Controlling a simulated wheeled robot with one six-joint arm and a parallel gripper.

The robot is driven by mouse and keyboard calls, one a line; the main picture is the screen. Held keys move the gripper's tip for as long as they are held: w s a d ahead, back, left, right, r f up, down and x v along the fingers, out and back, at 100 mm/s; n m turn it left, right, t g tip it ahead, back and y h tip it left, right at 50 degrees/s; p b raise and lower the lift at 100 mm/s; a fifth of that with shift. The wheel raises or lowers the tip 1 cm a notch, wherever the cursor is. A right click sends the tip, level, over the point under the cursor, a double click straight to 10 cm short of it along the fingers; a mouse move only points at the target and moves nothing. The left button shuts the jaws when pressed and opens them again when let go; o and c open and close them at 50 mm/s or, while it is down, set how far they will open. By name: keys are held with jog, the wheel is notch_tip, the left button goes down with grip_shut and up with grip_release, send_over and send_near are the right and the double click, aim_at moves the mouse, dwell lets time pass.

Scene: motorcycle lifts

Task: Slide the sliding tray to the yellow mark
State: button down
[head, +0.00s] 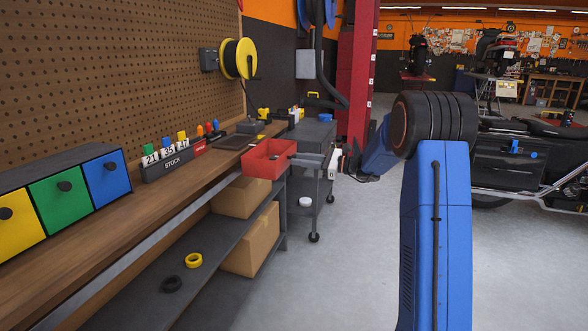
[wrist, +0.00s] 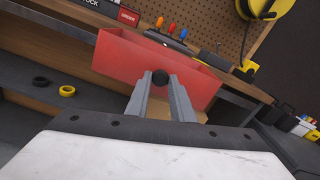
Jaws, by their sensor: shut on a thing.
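The red sliding tray (head: 262,163) sits at the front edge of the wooden bench, on or against the grey rail (head: 130,255). In the wrist view the tray (wrist: 130,58) fills the upper middle, with a dark round knob (wrist: 160,78) on its front. My gripper (wrist: 160,86) is shut on this knob, one grey finger on each side. In the head view my gripper (head: 297,159) reaches the tray from the right. I cannot make out a yellow mark on the rail for certain; a small yellow thing (head: 263,113) stands at the bench's far end.
A drawer unit (head: 60,197) and a STOCK number block (head: 168,165) stand on the bench. Screwdrivers (wrist: 171,28) stand behind the tray. A dark cart (head: 313,135) is beyond the bench end. Boxes (head: 253,242) and rings (head: 194,260) lie on the lower shelf. A motorcycle stands right.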

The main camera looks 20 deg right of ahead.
jog(key=w+d, duration=0.7)
jog(key=w, duration=0.3)
jog(key=shift+d, duration=0.25)
jog(key=shift+r, duration=0.1)
jog(key=c, duration=1.5)
grip_release()
jog(key=shift+w+d, duration=0.1)
jog(key=shift+w, duration=0.05)
jog(key=shift+c, duration=0.2)
jog(key=v, duration=1.7)
jog(key=shift+d, duration=0.1)
